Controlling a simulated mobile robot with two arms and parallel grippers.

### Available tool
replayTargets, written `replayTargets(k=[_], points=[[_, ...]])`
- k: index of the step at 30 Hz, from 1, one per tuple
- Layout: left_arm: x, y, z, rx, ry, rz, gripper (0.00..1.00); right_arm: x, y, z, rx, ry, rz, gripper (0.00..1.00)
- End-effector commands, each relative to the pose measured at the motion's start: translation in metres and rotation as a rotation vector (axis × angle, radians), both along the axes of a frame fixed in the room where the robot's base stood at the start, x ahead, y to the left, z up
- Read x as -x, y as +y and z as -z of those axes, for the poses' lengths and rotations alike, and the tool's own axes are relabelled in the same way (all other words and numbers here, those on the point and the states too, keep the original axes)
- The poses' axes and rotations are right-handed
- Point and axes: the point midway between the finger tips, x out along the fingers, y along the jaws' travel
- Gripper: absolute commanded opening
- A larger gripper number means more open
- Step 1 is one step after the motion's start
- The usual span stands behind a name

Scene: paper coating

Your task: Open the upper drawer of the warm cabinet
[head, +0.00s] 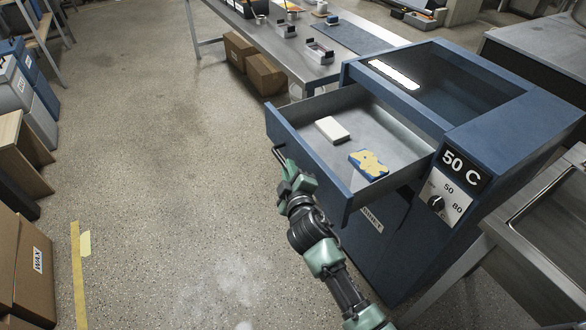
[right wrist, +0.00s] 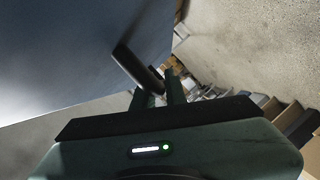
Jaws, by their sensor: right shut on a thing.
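The warm cabinet (head: 395,235) is blue, with a "50 C" display and a dial on its front right. Its upper drawer (head: 310,172) is pulled well out. Inside lie a white block (head: 332,130) and a blue-and-yellow block (head: 368,164). My right gripper (head: 284,166) is at the drawer's bar handle (head: 278,155), shut on it. In the right wrist view the dark handle (right wrist: 138,68) runs between the fingers (right wrist: 158,90) in front of the blue drawer front. My left gripper is not in view.
A metal table (head: 300,62) with small trays stands behind the cabinet, cardboard boxes (head: 265,75) under it. A steel sink (head: 545,225) stands close on the right. Boxes marked WAX (head: 35,265) stand at the left. The floor left of the drawer is clear.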

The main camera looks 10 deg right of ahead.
Motion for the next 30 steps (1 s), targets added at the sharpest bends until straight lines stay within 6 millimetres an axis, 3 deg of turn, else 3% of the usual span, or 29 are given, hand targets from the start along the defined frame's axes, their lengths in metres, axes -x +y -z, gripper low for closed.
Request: replayTargets(k=[10, 11, 12, 13, 23, 30], points=[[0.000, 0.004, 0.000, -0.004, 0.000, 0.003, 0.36, 0.001, 0.001, 0.002, 0.001, 0.003, -0.001, 0.00], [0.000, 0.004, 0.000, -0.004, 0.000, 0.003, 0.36, 0.001, 0.001, 0.002, 0.001, 0.003, -0.001, 0.21], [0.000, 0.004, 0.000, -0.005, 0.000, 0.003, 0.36, 0.001, 0.000, 0.002, 0.001, 0.002, 0.000, 0.32], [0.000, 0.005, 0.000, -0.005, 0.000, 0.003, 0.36, 0.001, 0.000, 0.001, 0.001, 0.002, 0.000, 0.34], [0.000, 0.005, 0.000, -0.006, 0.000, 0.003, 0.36, 0.002, 0.000, 0.000, 0.001, 0.001, -0.001, 0.34], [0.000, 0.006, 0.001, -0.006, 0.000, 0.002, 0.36, 0.036, 0.000, -0.006, -0.001, 0.002, -0.001, 0.34]])
